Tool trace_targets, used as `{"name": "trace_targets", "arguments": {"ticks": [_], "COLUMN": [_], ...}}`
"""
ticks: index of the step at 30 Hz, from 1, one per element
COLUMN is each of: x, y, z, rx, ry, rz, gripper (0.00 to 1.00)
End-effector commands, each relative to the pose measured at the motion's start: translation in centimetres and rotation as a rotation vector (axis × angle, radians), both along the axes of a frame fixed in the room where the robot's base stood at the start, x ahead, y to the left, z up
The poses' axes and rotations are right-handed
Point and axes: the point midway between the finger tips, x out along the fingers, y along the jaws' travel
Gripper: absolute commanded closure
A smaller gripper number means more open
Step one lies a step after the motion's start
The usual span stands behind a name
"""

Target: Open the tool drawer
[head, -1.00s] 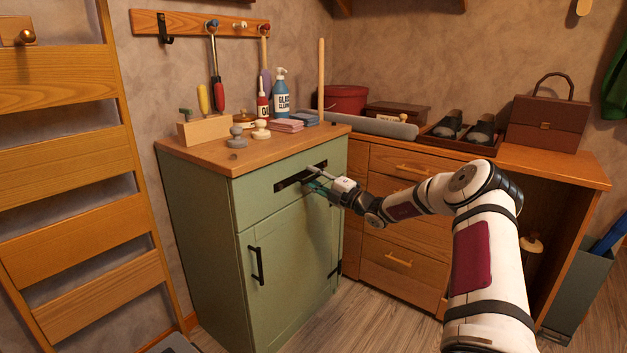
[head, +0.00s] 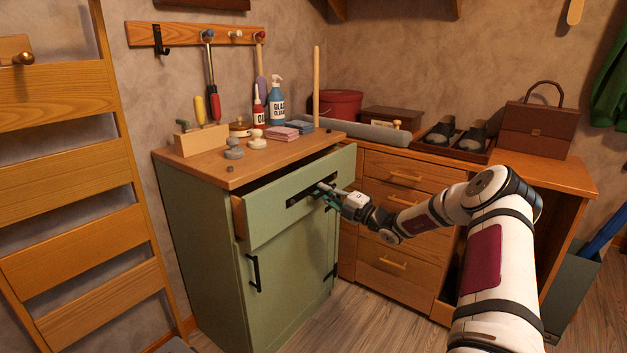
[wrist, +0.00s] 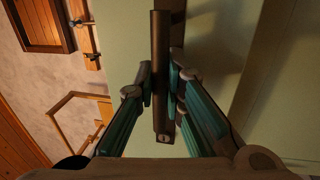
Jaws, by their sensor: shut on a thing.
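The tool drawer (head: 272,217) is the green-fronted top drawer of the green cabinet (head: 206,240). It stands partly open, with its wooden side showing at the left and a dark gap under the worktop. My gripper (head: 325,191) is shut on the drawer's dark bar handle (head: 297,199), toward its right part. In the wrist view the handle (wrist: 160,70) runs between the two fingers of my gripper (wrist: 161,92), with a finger on each side. The inside of the drawer is mostly hidden by its front and the worktop.
The cabinet top (head: 215,172) carries a tool block, bottles, cloths and several small items. Below the drawer is a shut door with a dark handle (head: 255,272). A wooden drawer unit (head: 405,225) stands close at the right. Floor (head: 375,305) is clear in front.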

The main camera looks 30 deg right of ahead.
Motion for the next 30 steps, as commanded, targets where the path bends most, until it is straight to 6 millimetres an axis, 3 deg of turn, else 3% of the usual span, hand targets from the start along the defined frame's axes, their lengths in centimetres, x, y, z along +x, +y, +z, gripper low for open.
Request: {"name": "trace_targets", "arguments": {"ticks": [9,18,24,30], "x": [-8.4,-14.9,-17.6,-18.8], "y": [-3.0,-5.3,-6.3,-6.7], "z": [0.4,0.2,0.0,0.0], "rx": [0.003,0.001,0.001,0.001], "ry": [0.004,0.004,0.002,0.002], "rz": [-0.003,-0.001,0.001,0.001], "gripper": [1.00,1.00,1.00,1.00]}}
